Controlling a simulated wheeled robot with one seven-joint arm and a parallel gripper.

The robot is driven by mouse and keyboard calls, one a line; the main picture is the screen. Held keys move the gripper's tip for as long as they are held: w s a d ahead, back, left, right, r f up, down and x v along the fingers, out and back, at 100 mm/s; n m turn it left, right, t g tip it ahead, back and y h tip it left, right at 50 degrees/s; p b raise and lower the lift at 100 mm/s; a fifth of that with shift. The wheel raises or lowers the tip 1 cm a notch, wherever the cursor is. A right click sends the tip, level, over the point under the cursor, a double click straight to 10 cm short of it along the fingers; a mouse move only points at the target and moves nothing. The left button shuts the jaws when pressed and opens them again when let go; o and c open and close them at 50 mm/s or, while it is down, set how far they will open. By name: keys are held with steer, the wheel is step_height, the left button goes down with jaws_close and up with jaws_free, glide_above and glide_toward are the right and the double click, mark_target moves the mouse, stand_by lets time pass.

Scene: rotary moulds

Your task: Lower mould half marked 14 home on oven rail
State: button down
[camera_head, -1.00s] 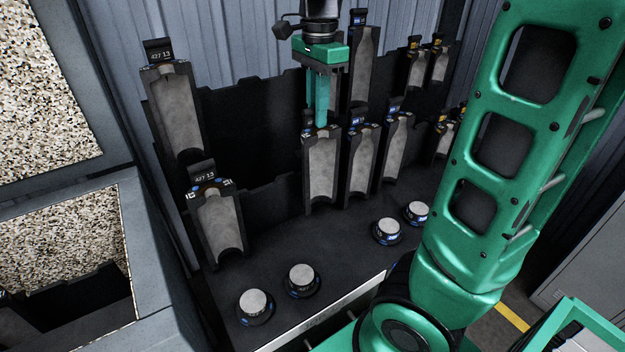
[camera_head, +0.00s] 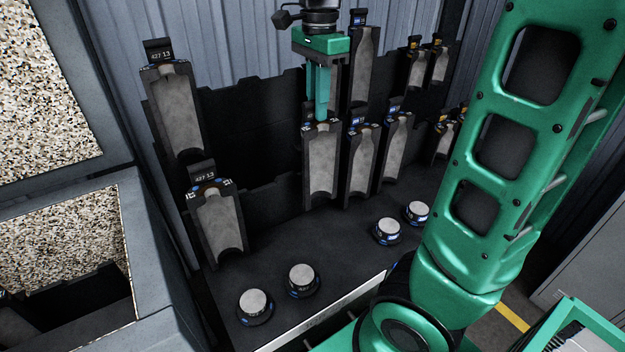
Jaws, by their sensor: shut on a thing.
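My gripper (camera_head: 321,116) hangs from the top, its green fingers pointing straight down. It is shut on the top of a grey mould half with a dark frame (camera_head: 321,165). The held half is upright, its hollow face toward the camera, in the front row of the dark rack. The fingers cover its tag, so I cannot read a 14. I cannot tell whether its back touches the rack. Two mould halves at the left, an upper one (camera_head: 180,105) and a lower one (camera_head: 220,225), carry tags reading 427 13.
More mould halves stand close to the right, the nearest (camera_head: 360,160) almost touching the held one. Several round pucks (camera_head: 302,278) sit on the dark shelf in front. Rack space between the 427 13 halves and the held half is empty. Speckled bins are at left.

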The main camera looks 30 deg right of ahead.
steer(key=shift+r, duration=2.5)
